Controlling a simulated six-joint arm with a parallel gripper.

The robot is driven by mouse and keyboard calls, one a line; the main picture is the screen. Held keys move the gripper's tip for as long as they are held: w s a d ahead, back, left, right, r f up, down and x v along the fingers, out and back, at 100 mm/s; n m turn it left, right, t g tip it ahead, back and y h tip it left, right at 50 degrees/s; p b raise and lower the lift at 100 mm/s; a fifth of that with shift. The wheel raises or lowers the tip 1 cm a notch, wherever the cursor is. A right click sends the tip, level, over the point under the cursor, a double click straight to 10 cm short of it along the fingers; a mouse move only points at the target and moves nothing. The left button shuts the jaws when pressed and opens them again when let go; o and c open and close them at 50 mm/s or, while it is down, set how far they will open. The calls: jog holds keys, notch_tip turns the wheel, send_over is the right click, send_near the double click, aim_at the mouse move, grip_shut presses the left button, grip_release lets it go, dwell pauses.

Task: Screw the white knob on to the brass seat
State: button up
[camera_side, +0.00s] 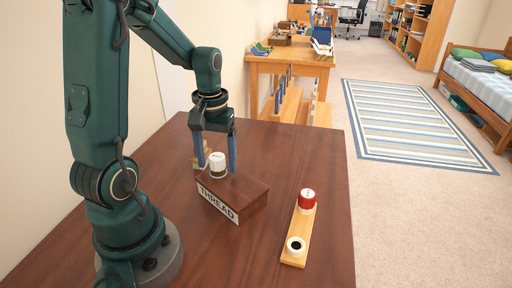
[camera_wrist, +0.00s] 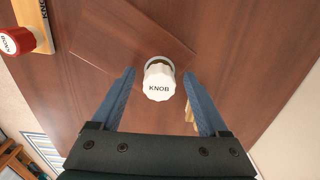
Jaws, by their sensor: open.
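The white knob (camera_side: 217,159) sits upright over the seat on the dark wooden block (camera_side: 247,196) marked THREAD. In the wrist view the white knob (camera_wrist: 159,84) shows its KNOB label. A thin brass-coloured band, the brass seat (camera_side: 218,173), shows under the knob in the side view; how far the knob is threaded on cannot be told. My gripper (camera_side: 216,167) is open, with one blue finger on each side of the knob. In the wrist view the fingers of my gripper (camera_wrist: 162,88) stand apart from the knob, with gaps on both sides.
A light wooden strip (camera_side: 293,249) lies to the right of the block. It carries a red knob (camera_side: 307,199) and a white ring with a dark centre (camera_side: 296,246). A small tan object (camera_side: 201,155) stands behind my gripper. The table's right side is otherwise clear.

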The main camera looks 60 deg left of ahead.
aim_at(217, 157)
jog(key=shift+r, duration=4.6)
jog(key=shift+w, duration=0.1)
jog(key=s+d+m+t, duration=0.2)
jog(key=d+m, duration=0.2)
jog(key=d, duration=0.3)
jog(key=s+d+m+t, duration=0.2)
jog(key=d+m+t, duration=0.1)
jog(key=d+m, duration=0.2)
jog(key=shift+s+d+t, duration=0.3)
jog(key=shift+s+d, duration=0.05)
jog(key=shift+d, duration=0.8)
